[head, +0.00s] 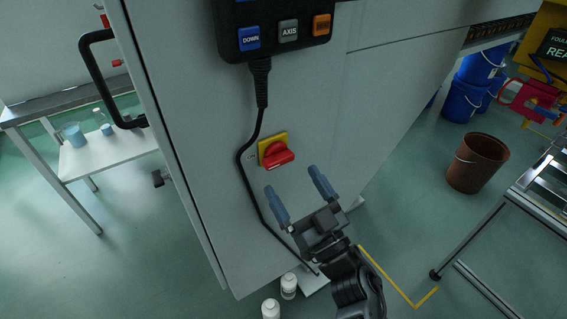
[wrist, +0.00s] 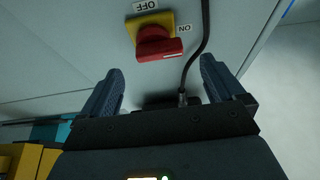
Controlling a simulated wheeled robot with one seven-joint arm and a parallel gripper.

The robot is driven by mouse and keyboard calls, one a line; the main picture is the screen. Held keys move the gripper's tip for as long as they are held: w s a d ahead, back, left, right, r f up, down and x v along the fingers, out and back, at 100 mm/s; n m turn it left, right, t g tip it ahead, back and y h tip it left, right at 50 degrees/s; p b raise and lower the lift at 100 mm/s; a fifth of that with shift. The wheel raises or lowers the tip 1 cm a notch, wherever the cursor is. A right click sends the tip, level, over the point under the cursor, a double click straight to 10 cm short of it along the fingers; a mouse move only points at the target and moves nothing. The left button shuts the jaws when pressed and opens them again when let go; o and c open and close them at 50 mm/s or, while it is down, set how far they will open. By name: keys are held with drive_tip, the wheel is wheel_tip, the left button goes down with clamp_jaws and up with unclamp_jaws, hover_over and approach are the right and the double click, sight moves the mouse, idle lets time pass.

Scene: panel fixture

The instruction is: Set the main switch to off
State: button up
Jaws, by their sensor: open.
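The main switch is a red rotary knob (head: 278,155) on a yellow plate (head: 266,140), mounted on the pale cabinet face. In the wrist view the red knob (wrist: 157,42) has a bar handle lying roughly sideways, with a white mark at its right end, on the side of the ON label (wrist: 184,28). The OFF label (wrist: 146,5) is above the plate, upside down. My gripper (head: 292,181) is open and empty, its blue fingers just below the knob in the head view and apart from it. In the wrist view the gripper's fingers (wrist: 160,75) stand either side, below the knob.
A black cable (head: 243,160) runs down the cabinet beside the switch from a button pendant (head: 275,30); it passes close to my right finger in the wrist view. A black handle (head: 95,80) is on the cabinet's left. White bottles (head: 288,286) stand below.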

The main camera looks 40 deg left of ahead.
sight(282, 163)
drive_tip(key=shift+x, duration=2.75)
drive_tip(key=shift+c, duration=0.3)
drive_tip(key=c, duration=1)
drive_tip(key=shift+w, duration=0.1)
